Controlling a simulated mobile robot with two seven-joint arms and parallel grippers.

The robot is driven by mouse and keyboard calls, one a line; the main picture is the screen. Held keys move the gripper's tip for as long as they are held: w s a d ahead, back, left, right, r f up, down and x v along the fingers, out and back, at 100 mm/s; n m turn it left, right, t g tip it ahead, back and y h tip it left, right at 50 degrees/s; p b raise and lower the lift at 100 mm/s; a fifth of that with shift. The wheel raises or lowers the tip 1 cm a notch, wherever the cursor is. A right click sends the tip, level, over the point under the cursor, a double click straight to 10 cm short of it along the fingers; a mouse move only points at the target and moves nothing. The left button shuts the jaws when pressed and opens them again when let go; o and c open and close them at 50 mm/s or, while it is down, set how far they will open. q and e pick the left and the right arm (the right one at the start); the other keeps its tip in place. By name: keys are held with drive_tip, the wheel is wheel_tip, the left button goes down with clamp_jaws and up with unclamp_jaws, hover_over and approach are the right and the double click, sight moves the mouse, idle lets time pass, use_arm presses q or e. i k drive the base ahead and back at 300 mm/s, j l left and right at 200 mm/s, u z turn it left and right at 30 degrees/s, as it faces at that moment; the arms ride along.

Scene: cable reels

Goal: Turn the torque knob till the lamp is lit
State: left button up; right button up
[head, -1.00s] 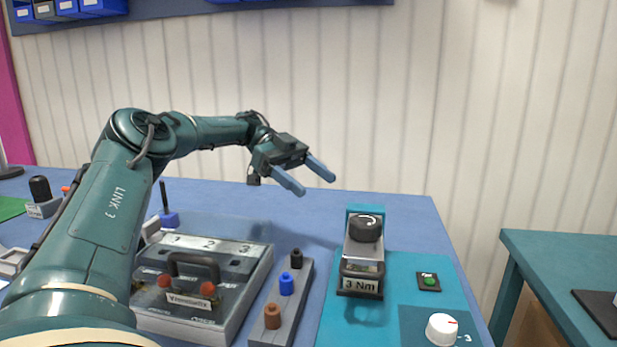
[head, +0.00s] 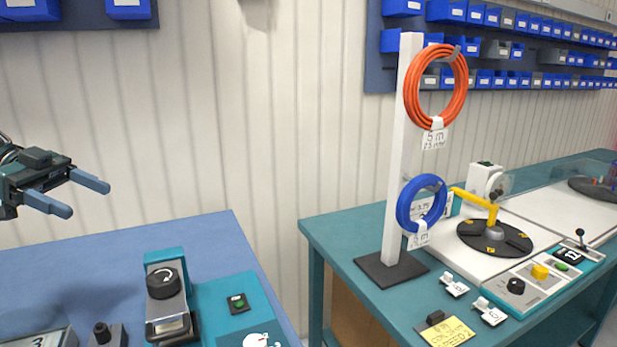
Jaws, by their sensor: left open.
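A tester with a black knob (head: 163,283) on top, marked with a curved arrow, stands on a teal base plate (head: 205,290) at the lower left. A small black box with a green button or lamp (head: 238,302) sits to its right; I cannot tell whether it is lit. A white dial with a red mark (head: 258,342) is cut off at the bottom edge. My left gripper (head: 89,199) is open and empty, in the air at the left edge, above and left of the tester and apart from it. My right gripper is out of view.
A teal bench (head: 330,238) stands to the right across a gap. It carries a white post (head: 397,150) with an orange cable coil (head: 409,95) and a blue one (head: 402,205), plus a turntable (head: 495,238). The blue table (head: 110,250) behind the tester is clear.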

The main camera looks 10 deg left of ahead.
sight(163, 283)
drive_tip(key=k+l, duration=0.75)
drive_tip(key=l, duration=0.25)
drive_tip(key=k+l, duration=0.4)
drive_tip(key=l, duration=0.1)
